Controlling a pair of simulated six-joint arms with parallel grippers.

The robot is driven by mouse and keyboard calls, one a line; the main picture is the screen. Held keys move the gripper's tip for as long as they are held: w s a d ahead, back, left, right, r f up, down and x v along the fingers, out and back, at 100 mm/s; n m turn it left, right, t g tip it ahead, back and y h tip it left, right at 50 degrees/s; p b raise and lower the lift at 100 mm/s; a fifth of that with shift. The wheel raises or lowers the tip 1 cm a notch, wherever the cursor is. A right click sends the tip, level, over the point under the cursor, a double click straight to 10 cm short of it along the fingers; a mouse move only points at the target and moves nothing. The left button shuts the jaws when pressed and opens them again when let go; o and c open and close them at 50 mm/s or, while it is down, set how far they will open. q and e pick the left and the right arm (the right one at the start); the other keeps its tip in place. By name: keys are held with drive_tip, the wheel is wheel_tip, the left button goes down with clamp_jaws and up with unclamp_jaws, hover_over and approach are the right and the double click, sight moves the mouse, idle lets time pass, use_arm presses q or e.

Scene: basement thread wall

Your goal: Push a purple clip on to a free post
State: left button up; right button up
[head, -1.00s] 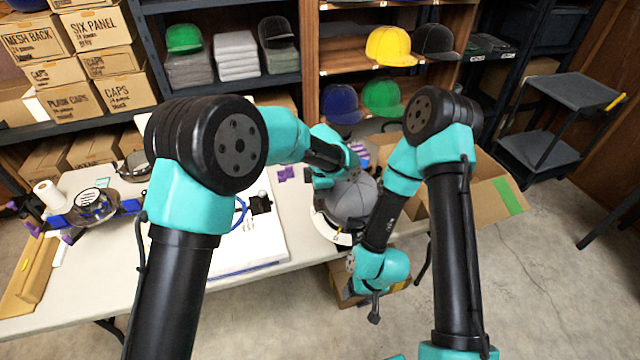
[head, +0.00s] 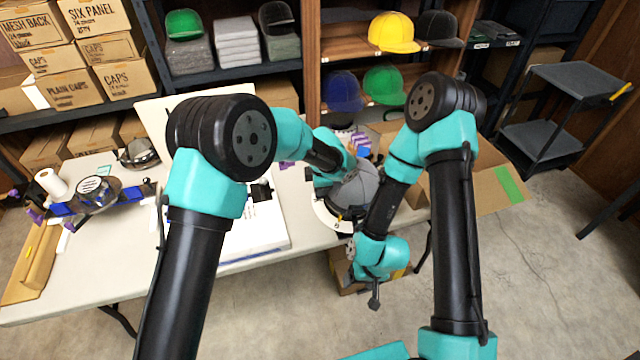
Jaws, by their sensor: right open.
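A small purple piece (head: 285,165), perhaps a clip, shows on the table past my left forearm. More purple pieces (head: 37,214) sit by the blue fixture at the table's left end. No free post can be made out. My left gripper's wrist (head: 330,172) is beside a grey cap (head: 357,190) at the table's right end; its fingertips are hidden. My right gripper (head: 375,298) is small and dark in this view, hanging open past the table's front edge, with no purple clip seen in it.
A blue fixture with a round top (head: 97,190) and a white spool (head: 50,183) stand on the left of the table (head: 100,275). A cardboard box (head: 480,185) is open at the right. Shelves with caps stand behind.

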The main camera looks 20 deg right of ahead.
use_arm(q)
drive_tip(key=shift+f, duration=0.15)
idle(0.4)
drive_tip(key=o, duration=1)
drive_tip(key=shift+c, duration=0.2)
drive_tip(key=s+r, duration=0.3)
drive_tip(key=r, duration=1.4)
drive_tip(key=shift+r, duration=0.1)
